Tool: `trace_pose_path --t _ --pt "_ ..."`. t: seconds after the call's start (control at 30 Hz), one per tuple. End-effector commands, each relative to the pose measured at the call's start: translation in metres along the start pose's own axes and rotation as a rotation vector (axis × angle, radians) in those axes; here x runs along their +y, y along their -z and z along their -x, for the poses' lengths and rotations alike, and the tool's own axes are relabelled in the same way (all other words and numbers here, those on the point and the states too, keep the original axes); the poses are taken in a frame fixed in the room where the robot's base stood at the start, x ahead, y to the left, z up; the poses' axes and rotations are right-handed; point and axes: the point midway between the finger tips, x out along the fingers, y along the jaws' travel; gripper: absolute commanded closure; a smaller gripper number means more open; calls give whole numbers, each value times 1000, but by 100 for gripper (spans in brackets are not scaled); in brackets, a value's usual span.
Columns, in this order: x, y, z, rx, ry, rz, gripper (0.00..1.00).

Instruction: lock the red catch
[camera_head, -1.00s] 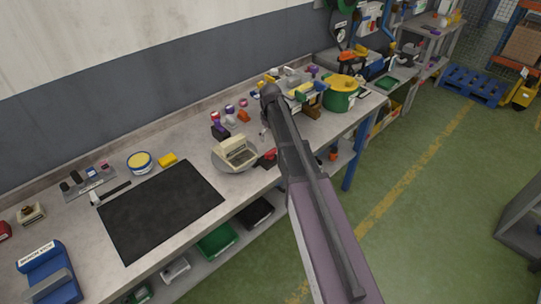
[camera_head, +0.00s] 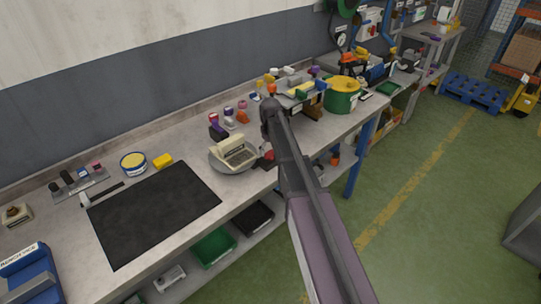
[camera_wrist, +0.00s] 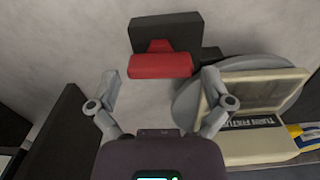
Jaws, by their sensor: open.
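The red catch (camera_wrist: 160,66) shows in the wrist view as a red bar with a raised middle, against a dark block (camera_wrist: 165,33). In the head view a small red part (camera_head: 268,155) shows beside my arm, partly hidden by it. My gripper (camera_wrist: 160,80) is open, with one finger on each side of the red bar's ends and nothing held. I cannot tell its height above the bar. A grey round turntable (camera_wrist: 187,107) lies right of the catch and carries a cream fixture (camera_wrist: 255,140) with an open-looking frame and a printed label.
The workbench holds a black mat (camera_head: 150,212), a yellow block (camera_head: 163,161), a round tin (camera_head: 133,163) and a green pot (camera_head: 342,96). Several small coloured parts stand behind the turntable. In the wrist view a dark object (camera_wrist: 57,125) lies left of my gripper.

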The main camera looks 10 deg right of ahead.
Motion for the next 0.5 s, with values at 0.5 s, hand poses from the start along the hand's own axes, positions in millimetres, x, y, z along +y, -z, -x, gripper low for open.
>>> trace_pose_path --t 0.5 --pt "0 0 -8 0 0 0 0"
